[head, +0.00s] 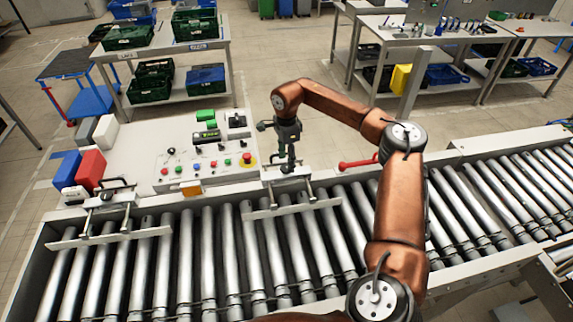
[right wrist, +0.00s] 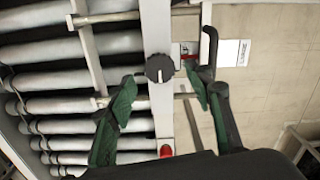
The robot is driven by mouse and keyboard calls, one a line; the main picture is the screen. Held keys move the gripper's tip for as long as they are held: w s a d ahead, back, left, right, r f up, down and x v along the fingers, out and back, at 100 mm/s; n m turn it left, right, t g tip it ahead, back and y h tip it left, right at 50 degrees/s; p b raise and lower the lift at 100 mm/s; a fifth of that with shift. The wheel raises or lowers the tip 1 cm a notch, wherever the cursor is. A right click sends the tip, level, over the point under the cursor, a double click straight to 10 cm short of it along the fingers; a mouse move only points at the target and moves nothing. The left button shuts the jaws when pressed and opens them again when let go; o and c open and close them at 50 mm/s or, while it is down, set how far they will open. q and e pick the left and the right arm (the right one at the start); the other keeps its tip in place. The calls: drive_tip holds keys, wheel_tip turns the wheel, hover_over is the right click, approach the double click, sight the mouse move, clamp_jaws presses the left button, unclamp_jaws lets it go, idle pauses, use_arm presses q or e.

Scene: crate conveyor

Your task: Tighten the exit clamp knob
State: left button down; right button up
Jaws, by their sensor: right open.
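The exit clamp (head: 322,200) stands at the conveyor's back rail, its bar crossing above the rollers. Its round black knob (right wrist: 159,68) shows in the right wrist view with a white pointer line at its lower edge. My right gripper (head: 288,163) points down just above this clamp and hides most of the knob in the head view. In the right wrist view the green-padded fingers of this gripper (right wrist: 160,77) are spread, one on each side of the knob in the picture, with gaps. I cannot tell the remaining height. My left gripper is not in view.
Another clamp (head: 107,200) stands at the left end of the roller conveyor (head: 215,260). A control panel (head: 215,165) with buttons and small boxes lies behind the rail. A red handle (head: 357,162) lies right of the exit clamp. The rollers are empty.

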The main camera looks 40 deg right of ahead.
drive_tip(key=shift+f, duration=1.25)
drive_tip(key=shift+c, duration=0.6)
drive_tip(key=c, duration=1)
drive_tip(key=shift+c, duration=0.2)
